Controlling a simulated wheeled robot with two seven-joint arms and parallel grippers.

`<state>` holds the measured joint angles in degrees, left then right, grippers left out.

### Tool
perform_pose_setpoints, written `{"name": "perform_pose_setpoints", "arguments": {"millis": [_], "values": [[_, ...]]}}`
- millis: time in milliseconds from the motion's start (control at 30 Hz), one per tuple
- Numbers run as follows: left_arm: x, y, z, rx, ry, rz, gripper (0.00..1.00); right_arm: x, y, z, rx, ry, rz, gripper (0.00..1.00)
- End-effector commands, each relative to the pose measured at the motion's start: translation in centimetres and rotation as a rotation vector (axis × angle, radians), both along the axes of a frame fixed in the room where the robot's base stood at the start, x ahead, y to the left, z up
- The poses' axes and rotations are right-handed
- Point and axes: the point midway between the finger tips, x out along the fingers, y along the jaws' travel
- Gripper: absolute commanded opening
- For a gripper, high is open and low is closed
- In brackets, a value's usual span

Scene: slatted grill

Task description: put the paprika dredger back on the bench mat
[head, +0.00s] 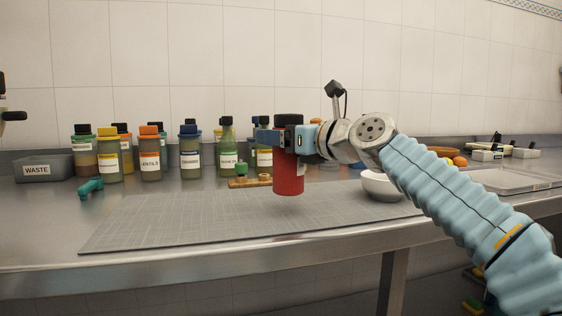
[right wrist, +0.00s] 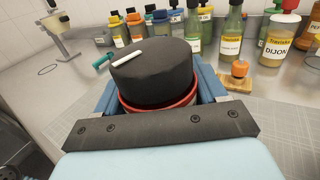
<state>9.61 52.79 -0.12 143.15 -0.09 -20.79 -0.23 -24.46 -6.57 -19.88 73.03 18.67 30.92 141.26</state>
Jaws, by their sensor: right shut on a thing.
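The paprika dredger (head: 288,178) is a red cylinder with a black lid, upright over the far part of the grey bench mat (head: 180,226) in the head view. My right gripper (head: 281,138) is shut around its upper part, just below the lid. In the right wrist view the black lid (right wrist: 152,70) with a white mark sits between the blue fingers, with a red rim below it. Whether its base touches the mat is hard to tell. The mat's front and left are bare. My left gripper is not in view.
Several labelled bottles (head: 150,155) stand along the back left, with a grey WASTE bin (head: 44,168) beside them. A teal object (head: 90,187) lies left of the mat. A wooden board (head: 249,182) is behind the dredger, a white bowl (head: 380,187) to its right.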

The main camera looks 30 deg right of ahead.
Motion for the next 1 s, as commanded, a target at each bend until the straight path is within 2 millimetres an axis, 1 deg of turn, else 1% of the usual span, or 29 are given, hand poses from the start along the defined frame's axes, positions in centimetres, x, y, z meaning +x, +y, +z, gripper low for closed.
{"name": "perform_pose_setpoints", "arguments": {"millis": [100,200,233,300,433,600,633,700,800,1000], "values": [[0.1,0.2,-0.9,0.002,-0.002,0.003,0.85,0.8,-0.1,-1.5,0.001,0.0,0.0,0.11],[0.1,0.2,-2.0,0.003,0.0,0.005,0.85,0.6,-0.1,-3.4,0.001,-0.001,0.003,0.11],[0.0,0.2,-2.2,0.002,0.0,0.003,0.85,0.6,-0.1,-3.7,0.002,-0.002,0.002,0.11],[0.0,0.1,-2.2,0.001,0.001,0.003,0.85,0.7,-0.1,-4.0,0.001,-0.001,0.001,0.11],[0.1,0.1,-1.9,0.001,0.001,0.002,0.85,0.7,-0.1,-3.8,0.0,-0.001,0.0,0.11],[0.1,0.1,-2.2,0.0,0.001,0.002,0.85,0.7,-0.2,-4.1,0.001,0.0,-0.001,0.11],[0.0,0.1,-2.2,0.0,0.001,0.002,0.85,0.7,-0.2,-4.2,0.001,0.001,-0.001,0.72],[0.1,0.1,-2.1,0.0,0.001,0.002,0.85,0.7,-0.2,-4.1,0.001,0.001,0.0,0.83],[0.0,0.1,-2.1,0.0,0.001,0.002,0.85,0.7,-0.2,-4.1,0.001,0.001,0.0,0.96],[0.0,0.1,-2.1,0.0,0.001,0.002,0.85,0.7,-0.1,-4.1,0.001,0.001,0.0,0.96]]}}
